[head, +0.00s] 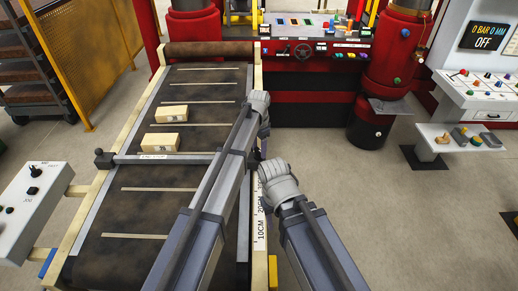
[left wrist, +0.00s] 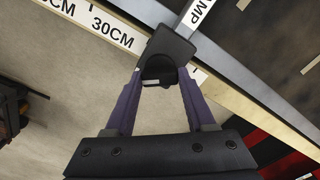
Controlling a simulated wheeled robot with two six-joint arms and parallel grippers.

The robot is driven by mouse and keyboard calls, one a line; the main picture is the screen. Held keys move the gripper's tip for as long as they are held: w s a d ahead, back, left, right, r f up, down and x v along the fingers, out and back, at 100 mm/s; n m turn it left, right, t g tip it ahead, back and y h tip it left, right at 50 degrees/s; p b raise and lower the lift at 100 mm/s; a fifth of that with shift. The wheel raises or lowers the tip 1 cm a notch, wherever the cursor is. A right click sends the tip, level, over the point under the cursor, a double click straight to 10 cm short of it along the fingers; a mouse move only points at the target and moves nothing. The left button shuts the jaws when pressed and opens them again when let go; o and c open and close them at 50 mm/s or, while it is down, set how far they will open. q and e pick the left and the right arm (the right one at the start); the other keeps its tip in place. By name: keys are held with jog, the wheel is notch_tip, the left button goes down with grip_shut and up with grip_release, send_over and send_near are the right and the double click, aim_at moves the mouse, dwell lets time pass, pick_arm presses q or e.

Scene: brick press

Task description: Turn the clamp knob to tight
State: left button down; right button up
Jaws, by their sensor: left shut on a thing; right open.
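The black clamp knob (left wrist: 168,45) sits at the end of a grey clamp bar (left wrist: 193,17) whose label shows only the letters "MP". My left gripper (left wrist: 160,80) is shut on this knob, with a purple finger on each side of it. In the head view my left gripper (head: 262,143) is at the right edge of the conveyor, and my arm hides the knob there. The clamp bar (head: 165,159) crosses the conveyor in the head view. My right gripper (head: 276,182) is below and to the right of the left one, open and holding nothing visible; its fingers are mostly hidden.
Two pale bricks (head: 171,115) lie on the dark conveyor belt (head: 150,210). A ruler (head: 260,222) runs along its right rail. A red press panel (head: 310,50) stands beyond, and a white console (head: 485,95) reads OFF.

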aim_at(259, 150)
pick_arm(q)
jog(key=m, duration=0.3)
jog(key=shift+m, duration=2.1)
jog(key=shift+c, duration=1.2)
grip_release()
notch_tip(259, 150, up, 8)
jog(key=p, duration=0.8)
jog(key=shift+f, duration=0.1)
